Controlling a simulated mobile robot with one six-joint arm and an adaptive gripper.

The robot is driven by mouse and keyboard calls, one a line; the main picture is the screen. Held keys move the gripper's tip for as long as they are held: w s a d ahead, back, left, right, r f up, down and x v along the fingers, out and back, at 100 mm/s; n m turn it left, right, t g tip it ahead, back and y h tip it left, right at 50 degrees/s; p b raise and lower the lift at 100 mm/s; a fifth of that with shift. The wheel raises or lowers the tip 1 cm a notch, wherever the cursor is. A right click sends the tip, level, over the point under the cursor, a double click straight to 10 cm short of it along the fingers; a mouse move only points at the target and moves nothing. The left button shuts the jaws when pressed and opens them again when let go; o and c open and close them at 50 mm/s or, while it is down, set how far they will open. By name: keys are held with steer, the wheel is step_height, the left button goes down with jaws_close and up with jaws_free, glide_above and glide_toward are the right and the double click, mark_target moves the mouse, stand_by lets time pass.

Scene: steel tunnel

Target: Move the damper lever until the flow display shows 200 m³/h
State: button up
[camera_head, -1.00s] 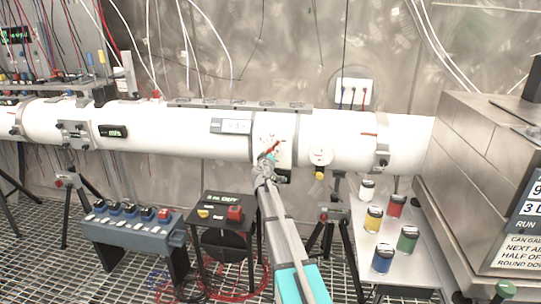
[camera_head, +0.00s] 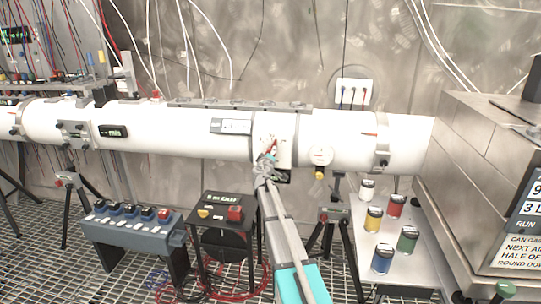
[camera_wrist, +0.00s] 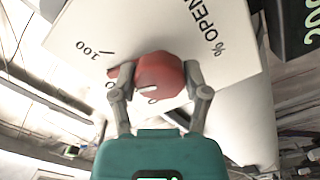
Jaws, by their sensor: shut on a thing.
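The damper lever (camera_head: 272,146) is red and stands in front of a white scale plate on the pipe. In the wrist view its rounded red knob (camera_wrist: 160,75) sits between my two fingers. My gripper (camera_wrist: 160,82) is shut on this knob. The scale plate (camera_wrist: 100,25) carries "% OPEN" and a "100" mark; the lever and fingers hide part of it. A black display (camera_wrist: 297,25) with green digits is at the upper right of the wrist view. Its digits look like 200, but the frame edge cuts them off and no unit shows.
A black box with a red button (camera_head: 235,213) and a blue switch console (camera_head: 130,232) stand below. Coloured jars (camera_head: 383,258) stand on a bench at right.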

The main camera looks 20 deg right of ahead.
steer(key=shift+w, duration=0.1)
steer(key=o, duration=1.1)
steer(key=shift+o, duration=0.2)
steer(key=v, duration=1.2)
